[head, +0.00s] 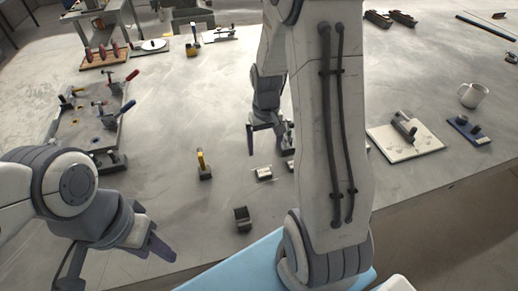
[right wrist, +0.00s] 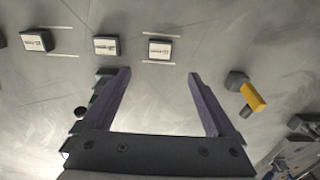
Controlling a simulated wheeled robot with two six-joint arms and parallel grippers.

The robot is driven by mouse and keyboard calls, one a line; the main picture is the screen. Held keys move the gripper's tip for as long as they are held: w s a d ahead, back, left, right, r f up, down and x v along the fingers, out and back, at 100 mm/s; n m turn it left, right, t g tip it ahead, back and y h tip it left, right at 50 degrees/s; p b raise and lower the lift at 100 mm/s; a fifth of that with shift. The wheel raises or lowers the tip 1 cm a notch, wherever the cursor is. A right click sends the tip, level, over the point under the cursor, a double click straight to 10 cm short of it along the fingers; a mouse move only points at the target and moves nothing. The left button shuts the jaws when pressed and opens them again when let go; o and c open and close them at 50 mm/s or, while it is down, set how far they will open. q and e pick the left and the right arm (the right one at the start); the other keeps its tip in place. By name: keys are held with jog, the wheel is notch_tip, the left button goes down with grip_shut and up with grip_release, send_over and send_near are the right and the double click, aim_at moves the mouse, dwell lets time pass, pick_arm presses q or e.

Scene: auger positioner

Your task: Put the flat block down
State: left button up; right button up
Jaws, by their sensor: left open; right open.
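Several small dark blocks with white labels lie on the table. In the right wrist view a left block (right wrist: 37,40), a middle block (right wrist: 107,45) and a right block (right wrist: 160,48) form a row. I cannot tell which is the flat block. In the head view one labelled block (head: 264,174) lies in front of my right gripper (head: 268,141); my arm hides part of the row. The right gripper is open, its purple fingers (right wrist: 162,102) apart with nothing between them. My left gripper (head: 116,256) is open and empty at the table's front left edge.
A yellow-handled clamp (head: 203,165) and a dark block (head: 242,219) stand near the blocks. A fixture plate with clamps (head: 92,125) is at the left. A white plate (head: 405,140), a dark blue holder (head: 468,129) and a mug (head: 473,95) are at the right.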

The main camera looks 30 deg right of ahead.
jog(key=s+a+r+n, duration=0.25)
jog(key=a+r, duration=0.25)
jog(key=a, duration=0.6)
jog(key=s+a+r+n, duration=0.3)
jog(key=s+a+n, duration=0.1)
jog(key=s+a, duration=0.3)
jog(key=s+a+r+n+y, duration=0.1)
jog(key=s+a+r+n, duration=0.2)
jog(key=s+a, duration=0.3)
jog(key=s, duration=0.3)
jog(key=shift+s+a+r+n, duration=0.25)
jog(key=shift+s+a+n, duration=0.1)
jog(key=shift+s+a, duration=0.05)
